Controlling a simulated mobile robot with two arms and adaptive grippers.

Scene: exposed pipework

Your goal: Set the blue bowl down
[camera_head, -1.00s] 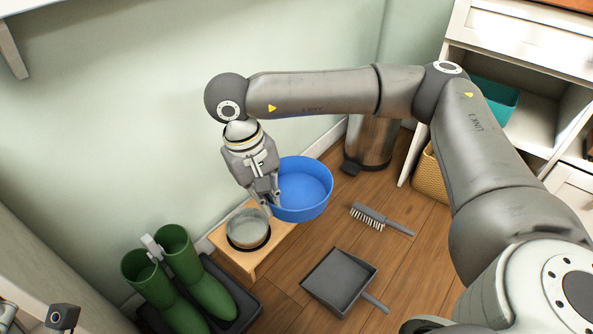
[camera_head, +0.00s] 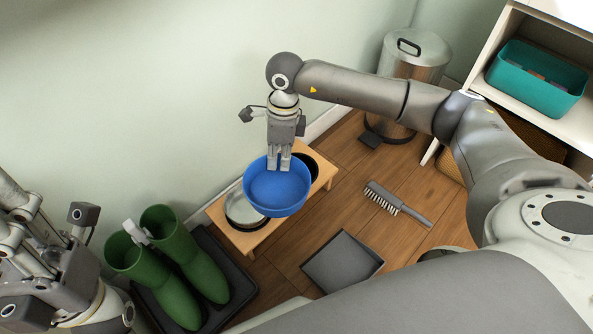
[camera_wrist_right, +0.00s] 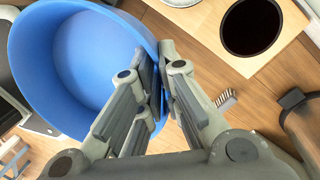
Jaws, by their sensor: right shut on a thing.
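My right gripper (camera_head: 279,166) is shut on the rim of the blue bowl (camera_head: 278,190), at its wall-side edge. The bowl appears roughly upright, over the middle of a low wooden stand (camera_head: 326,177), and hides part of it. I cannot tell for sure whether it touches the stand. In the right wrist view, the fingers (camera_wrist_right: 160,75) grip the bowl's rim (camera_wrist_right: 85,60); the stand (camera_wrist_right: 213,50) shows at the top with a dark round opening (camera_wrist_right: 250,27). My left gripper (camera_head: 50,270) is at the lower left, away from the bowl; its fingers are unclear.
A metal bowl (camera_head: 240,208) sits in the stand's left place, partly hidden. Green boots (camera_head: 170,262) stand on a dark tray (camera_head: 238,285) at left. A brush (camera_head: 397,203) and a dustpan (camera_head: 343,262) lie on the floor. A metal bin (camera_head: 410,62) stands behind.

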